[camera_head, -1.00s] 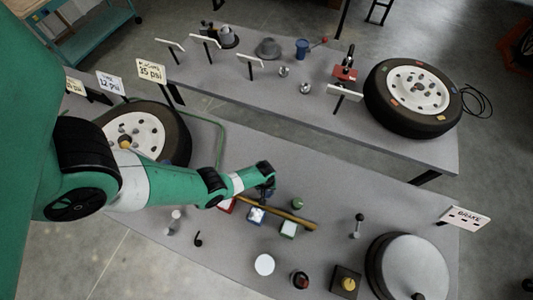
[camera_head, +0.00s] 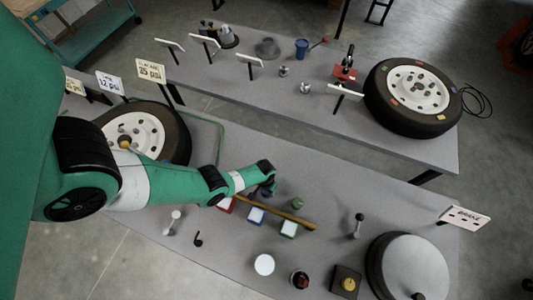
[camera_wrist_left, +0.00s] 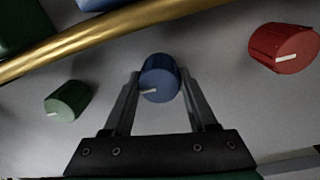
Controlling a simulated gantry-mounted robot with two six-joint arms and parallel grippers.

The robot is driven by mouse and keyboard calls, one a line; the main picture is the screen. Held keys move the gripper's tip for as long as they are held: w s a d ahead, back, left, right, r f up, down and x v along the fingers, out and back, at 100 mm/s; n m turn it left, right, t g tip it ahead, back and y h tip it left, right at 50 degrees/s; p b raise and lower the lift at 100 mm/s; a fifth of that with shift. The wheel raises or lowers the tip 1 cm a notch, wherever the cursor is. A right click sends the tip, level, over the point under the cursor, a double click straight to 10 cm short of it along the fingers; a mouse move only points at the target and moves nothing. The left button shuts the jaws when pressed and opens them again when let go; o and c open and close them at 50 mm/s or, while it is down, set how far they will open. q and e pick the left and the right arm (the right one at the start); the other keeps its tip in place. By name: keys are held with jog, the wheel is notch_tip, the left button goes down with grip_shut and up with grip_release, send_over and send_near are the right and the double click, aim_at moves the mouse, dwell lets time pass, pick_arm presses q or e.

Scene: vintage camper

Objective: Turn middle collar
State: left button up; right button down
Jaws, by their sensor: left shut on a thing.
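The middle collar is a blue round knob (camera_wrist_left: 160,78) with a white pointer line, seen between the fingertips in the left wrist view. The line points to the left and slightly down. My left gripper (camera_wrist_left: 160,90) is shut on the blue collar; in the head view the gripper (camera_head: 268,188) hides much of it. A green collar (camera_wrist_left: 68,101) with a white line sits to its left in the wrist view, and it also shows in the head view (camera_head: 297,203). A red collar (camera_wrist_left: 284,48) with a white line sits to the right. My right gripper is not in view.
A lever with a dark knob (camera_head: 358,222) stands to the right. A large drum (camera_head: 415,265) fills the bench's right end.

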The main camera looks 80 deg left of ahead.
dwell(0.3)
pick_arm(q)
jog(key=o, duration=1.4)
jog(key=shift+c, duration=0.2)
notch_tip(320, 180, up, 12)
jog(key=p, duration=1.1)
jog(key=shift+s+f+p, duration=0.15)
jog(key=shift+f+p, duration=0.05)
jog(key=shift+p, duration=0.15)
jog(key=shift+a, duration=0.1)
